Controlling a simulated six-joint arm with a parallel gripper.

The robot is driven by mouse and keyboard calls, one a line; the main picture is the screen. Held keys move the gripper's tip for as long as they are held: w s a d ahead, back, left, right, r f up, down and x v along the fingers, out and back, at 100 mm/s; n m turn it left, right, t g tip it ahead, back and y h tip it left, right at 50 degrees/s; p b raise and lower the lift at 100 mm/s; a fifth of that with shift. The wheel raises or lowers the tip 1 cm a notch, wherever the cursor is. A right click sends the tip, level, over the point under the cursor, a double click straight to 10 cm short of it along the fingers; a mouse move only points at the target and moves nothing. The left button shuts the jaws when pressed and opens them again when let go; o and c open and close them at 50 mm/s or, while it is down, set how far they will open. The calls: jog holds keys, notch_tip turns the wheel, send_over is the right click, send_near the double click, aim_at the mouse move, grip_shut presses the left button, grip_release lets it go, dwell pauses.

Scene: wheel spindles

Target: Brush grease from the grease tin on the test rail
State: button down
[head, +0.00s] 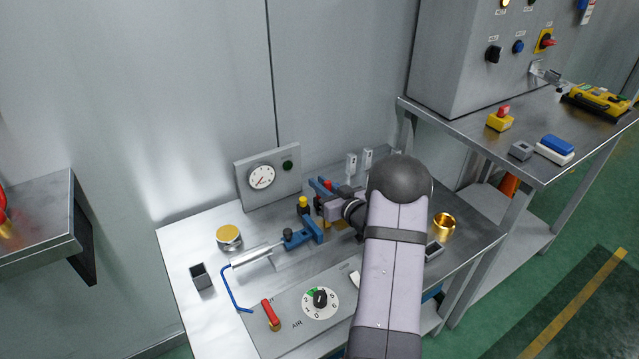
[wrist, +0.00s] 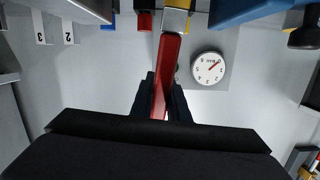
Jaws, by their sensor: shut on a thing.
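My gripper (wrist: 160,95) is shut on the red handle of a brush (wrist: 168,62), between its two dark fingers. A metal ferrule (wrist: 174,18) shows beyond the handle at the wrist view's top edge; the bristles are out of view there. In the head view my gripper (head: 338,207) is over the back middle of the bench, partly behind my arm. A round tin with a yellow top (head: 229,236), which looks like the grease tin, stands at the bench's left, well apart from my gripper. The test rail is not clearly distinguishable among the blue fittings and my arm.
A cylinder (head: 258,255) with blue fittings and hose lies left of my gripper. A gauge panel (head: 268,176) stands behind it. A square dark cup (head: 201,277), red lever (head: 270,313) and air dial (head: 320,300) are nearer. A brass ring (head: 444,225) is at right.

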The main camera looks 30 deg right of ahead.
jog(key=shift+s, duration=0.15)
jog(key=shift+s, duration=0.3)
jog(key=shift+s+p, duration=0.3)
jog(key=shift+s, duration=0.65)
dwell(1.0)
jog(key=shift+s, duration=0.25)
jog(key=shift+w, duration=0.5)
dwell(0.5)
jog(key=shift+w, duration=0.7)
dwell(0.3)
jog(key=shift+w, duration=0.55)
dwell(0.5)
